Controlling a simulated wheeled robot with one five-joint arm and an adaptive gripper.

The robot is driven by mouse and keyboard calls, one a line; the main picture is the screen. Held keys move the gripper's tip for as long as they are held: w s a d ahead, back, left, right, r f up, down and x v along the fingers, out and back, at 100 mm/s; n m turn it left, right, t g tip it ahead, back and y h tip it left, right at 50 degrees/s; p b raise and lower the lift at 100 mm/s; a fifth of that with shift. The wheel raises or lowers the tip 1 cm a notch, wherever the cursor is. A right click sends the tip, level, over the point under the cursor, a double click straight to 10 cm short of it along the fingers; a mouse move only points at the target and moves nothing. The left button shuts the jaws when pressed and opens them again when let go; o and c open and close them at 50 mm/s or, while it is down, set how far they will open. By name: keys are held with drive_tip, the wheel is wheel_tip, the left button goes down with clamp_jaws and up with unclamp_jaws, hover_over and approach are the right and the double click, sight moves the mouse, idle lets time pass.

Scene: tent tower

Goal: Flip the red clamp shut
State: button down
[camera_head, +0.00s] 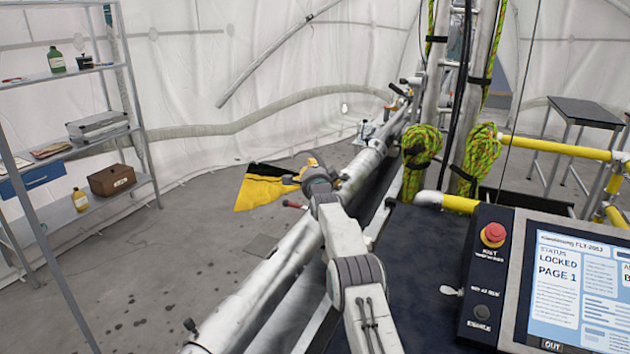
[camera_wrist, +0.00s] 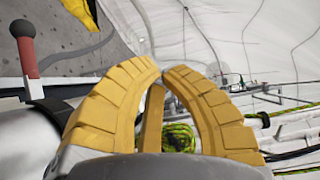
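The red clamp handle (camera_head: 293,204) shows in the head view beside the long white tube, just left of and below my gripper. In the wrist view the red clamp handle (camera_wrist: 23,50) stands up at the left edge, on a grey metal lever above a pale cylinder. My gripper (camera_wrist: 163,70) has yellow segmented fingers whose tips meet or nearly meet, with nothing seen held between them. The fingers are apart from the handle, which lies to their left. In the head view my gripper (camera_head: 302,172) is small and partly hidden by my wrist.
The long white tube (camera_head: 255,300) runs diagonally under my arm. A yellow and black sheet (camera_head: 262,190) lies on the floor beyond it. A control panel (camera_head: 540,275) with a screen reading LOCKED stands at right. Shelves (camera_head: 95,135) stand at left, with open floor between.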

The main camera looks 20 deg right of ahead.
drive_tip(key=shift+s, duration=0.15)
drive_tip(key=s+a, duration=0.2)
drive_tip(key=s, duration=0.9)
drive_tip(key=shift+s, duration=0.15)
idle(0.4)
drive_tip(key=shift+a, duration=0.1)
idle(0.4)
drive_tip(key=shift+r, duration=0.15)
drive_tip(key=s+a+r+n+g+y, duration=0.1)
drive_tip(key=s+a+n+g, duration=0.3)
drive_tip(key=s, duration=0.6)
drive_tip(key=s+a+r+n+g+y, duration=0.1)
drive_tip(key=s+a+n+g, duration=0.35)
drive_tip(key=s, duration=0.65)
drive_tip(key=s+a+f+n+g, duration=0.1)
drive_tip(key=s+f+n, duration=0.1)
drive_tip(key=s, duration=0.8)
drive_tip(key=s+a+f+n+g+y, duration=0.1)
drive_tip(key=s+n, duration=0.4)
drive_tip(key=s, duration=0.5)
drive_tip(key=s+a+f+n+g, duration=0.2)
drive_tip(key=s+f+n+g, duration=0.1)
drive_tip(key=s, duration=0.7)
drive_tip(key=shift+s+a+f+n, duration=0.35)
drive_tip(key=shift+s+f+n, duration=0.1)
drive_tip(key=shift+n, duration=0.2)
